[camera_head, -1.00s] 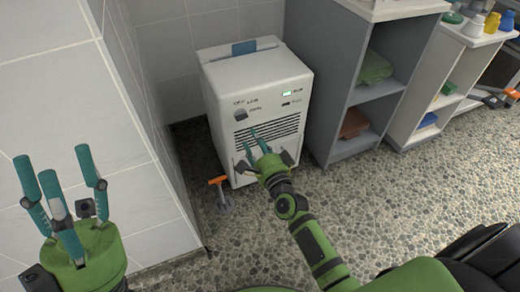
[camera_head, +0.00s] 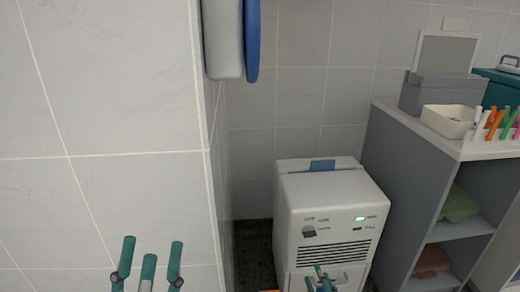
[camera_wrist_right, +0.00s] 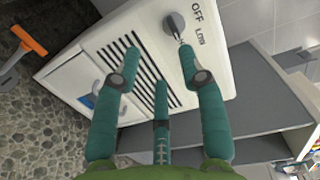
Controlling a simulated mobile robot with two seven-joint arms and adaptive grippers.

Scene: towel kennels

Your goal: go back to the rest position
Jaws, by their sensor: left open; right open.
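My left gripper (camera_head: 148,272) shows at the bottom left of the head view, in front of the white tiled wall, its teal fingers spread and empty. My right gripper (camera_head: 321,281) shows at the bottom edge of the head view, in front of the white dehumidifier (camera_head: 330,205). In the right wrist view its fingers (camera_wrist_right: 160,70) are apart with nothing between them, over the machine's vent slots and near the dark knob (camera_wrist_right: 174,24). I cannot tell whether a finger touches the machine. The dehumidifier stands upright in the wall corner, with a green light lit on its front.
A grey shelf unit (camera_head: 400,185) stands close to the right of the machine, with a white bowl (camera_head: 448,121) and a grey box (camera_head: 440,93) on top. An orange-handled tool (camera_wrist_right: 28,40) is by the machine on the pebbled floor (camera_wrist_right: 45,125). The tiled wall (camera_head: 110,110) fills the left.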

